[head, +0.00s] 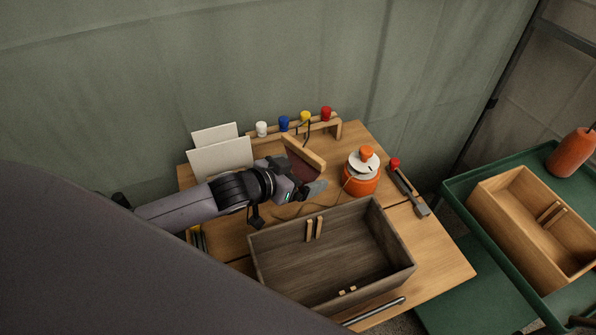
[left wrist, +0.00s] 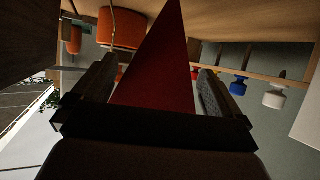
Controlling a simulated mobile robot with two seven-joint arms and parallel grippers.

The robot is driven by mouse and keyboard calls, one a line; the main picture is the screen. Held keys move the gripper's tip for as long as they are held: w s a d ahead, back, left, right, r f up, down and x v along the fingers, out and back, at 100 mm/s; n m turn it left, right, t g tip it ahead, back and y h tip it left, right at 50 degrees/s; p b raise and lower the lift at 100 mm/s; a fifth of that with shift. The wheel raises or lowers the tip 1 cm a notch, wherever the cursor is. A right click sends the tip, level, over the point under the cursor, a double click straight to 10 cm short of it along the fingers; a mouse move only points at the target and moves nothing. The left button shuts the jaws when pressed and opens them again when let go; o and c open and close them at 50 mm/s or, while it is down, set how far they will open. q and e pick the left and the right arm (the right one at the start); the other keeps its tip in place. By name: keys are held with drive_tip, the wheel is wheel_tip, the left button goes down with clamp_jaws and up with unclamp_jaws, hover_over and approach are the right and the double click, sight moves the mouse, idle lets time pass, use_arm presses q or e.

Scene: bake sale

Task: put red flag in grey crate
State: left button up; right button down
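The red flag (head: 302,163) shows in the head view as a dark red face below a pale wooden edge, just behind my left gripper. In the left wrist view the flag (left wrist: 158,72) is a red triangle between the fingers, its wide end hidden by the gripper body. My left gripper (head: 314,188) has its fingers apart in the left wrist view (left wrist: 155,90); contact with the flag cannot be made out. The grey crate (head: 282,280) is a dark weathered wooden box on the table, in front of the gripper. My right gripper is out of view.
An orange pot (head: 360,184) and a red-ended tool (head: 408,187) lie right of the gripper. A rack with coloured knobs (head: 326,114) and white cards (head: 220,158) stand behind. A green cart (head: 456,192) holds a light wooden crate (head: 505,225). The table's right front (head: 440,262) is clear.

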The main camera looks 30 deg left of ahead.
use_arm(q)
drive_tip(key=shift+r, duration=0.3)
drive_tip(key=shift+s+a, duration=0.1)
drive_tip(key=shift+s, duration=0.2)
drive_tip(key=v, duration=1.1)
drive_tip(key=shift+r+p, duration=0.2)
drive_tip(key=shift+p, duration=0.15)
drive_tip(key=shift+s+a, duration=0.1)
drive_tip(key=shift+c, duration=0.4)
